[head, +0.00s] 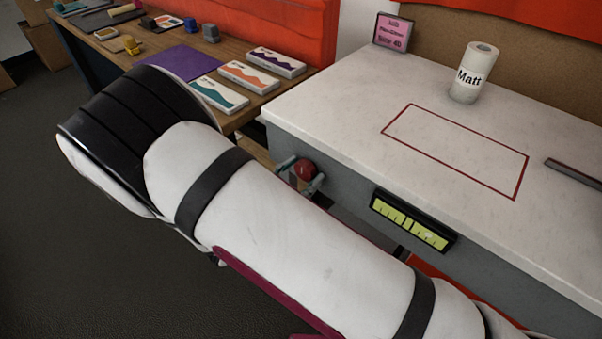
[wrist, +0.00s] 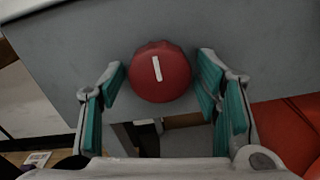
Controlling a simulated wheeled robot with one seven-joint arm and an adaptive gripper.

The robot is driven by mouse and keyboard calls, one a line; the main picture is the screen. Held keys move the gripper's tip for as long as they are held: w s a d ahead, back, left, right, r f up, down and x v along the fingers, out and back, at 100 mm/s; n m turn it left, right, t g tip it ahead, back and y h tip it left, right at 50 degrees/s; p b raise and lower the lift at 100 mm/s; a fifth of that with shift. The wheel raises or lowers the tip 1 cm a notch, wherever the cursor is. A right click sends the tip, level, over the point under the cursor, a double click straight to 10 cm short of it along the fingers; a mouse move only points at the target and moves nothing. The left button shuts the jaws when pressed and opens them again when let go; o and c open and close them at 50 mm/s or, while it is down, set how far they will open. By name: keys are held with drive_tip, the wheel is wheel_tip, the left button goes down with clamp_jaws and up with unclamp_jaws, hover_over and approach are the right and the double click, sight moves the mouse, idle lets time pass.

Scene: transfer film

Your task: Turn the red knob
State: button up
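The red knob (wrist: 161,75) is round with a white line marker that points nearly straight up in the wrist view, tilted slightly to the left at its top. It sits on the grey front face of the white-topped counter, and it also shows small in the head view (head: 306,169). My gripper (wrist: 160,82) is open, with teal-padded fingers on the left and right of the knob. A gap shows between the pads and the knob on both sides. In the head view my arm crosses the foreground and my gripper (head: 301,176) is partly hidden.
The counter (head: 330,100) bears a roll labelled Matt (head: 472,75), a pink sign (head: 393,32) and a red outlined rectangle. A yellow-green gauge panel (head: 413,220) is on its front, right of the knob. A wooden bench (head: 240,45) with boxes stands behind left.

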drive_tip(key=c, duration=0.7)
drive_tip(key=shift+n, duration=0.4)
drive_tip(key=n+p, duration=0.1)
drive_tip(key=n, duration=0.4)
drive_tip(key=shift+n+p, duration=0.3)
drive_tip(key=shift+p, duration=0.05)
drive_tip(key=n+p, duration=0.1)
drive_tip(key=n, duration=0.4)
drive_tip(key=shift+n, duration=0.4)
drive_tip(key=o, duration=1.1)
drive_tip(key=shift+o, duration=0.2)
